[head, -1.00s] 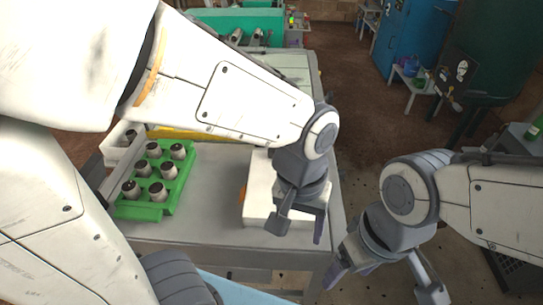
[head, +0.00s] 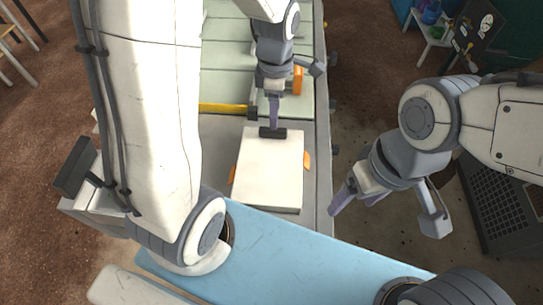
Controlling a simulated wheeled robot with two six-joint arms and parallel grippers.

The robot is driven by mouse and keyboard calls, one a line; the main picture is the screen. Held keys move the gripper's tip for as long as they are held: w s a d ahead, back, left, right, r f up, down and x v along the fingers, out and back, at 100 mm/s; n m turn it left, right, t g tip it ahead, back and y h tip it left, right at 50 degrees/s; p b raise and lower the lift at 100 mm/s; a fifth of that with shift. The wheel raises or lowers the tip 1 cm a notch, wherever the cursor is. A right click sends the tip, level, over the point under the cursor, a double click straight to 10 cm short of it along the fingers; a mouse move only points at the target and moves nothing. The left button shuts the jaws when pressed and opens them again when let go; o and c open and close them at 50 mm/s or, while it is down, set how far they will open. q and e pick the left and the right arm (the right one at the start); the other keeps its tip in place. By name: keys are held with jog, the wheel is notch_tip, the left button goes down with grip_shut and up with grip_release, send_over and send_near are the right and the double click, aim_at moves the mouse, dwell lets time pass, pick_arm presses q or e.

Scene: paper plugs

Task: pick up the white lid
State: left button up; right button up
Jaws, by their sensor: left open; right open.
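The white lid (head: 268,170) shows in the head view as the flat top of a pale box on the grey table. Small orange parts stick out at its left and right sides. My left gripper (head: 295,100) is open and empty at the far edge of the lid, one finger pointing down towards that edge. A dark block shows at this finger's end; I cannot tell whether it touches the lid. My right gripper (head: 386,214) is open and empty, to the right of the table and apart from the lid.
A yellow bar (head: 223,108) lies across the table beyond the lid. An orange object (head: 298,80) is close beside my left gripper. The grey table surface (head: 222,150) left of the lid is clear. A small white table (head: 432,32) stands at the back right.

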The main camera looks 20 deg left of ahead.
pick_arm(q)
jog(key=f, duration=0.3)
jog(key=f+p, duration=0.1)
jog(key=f, duration=0.1)
jog(key=shift+s+a+f, duration=0.15)
jog(key=shift+s+f, duration=0.1)
jog(key=shift+f, duration=0.05)
grip_shut()
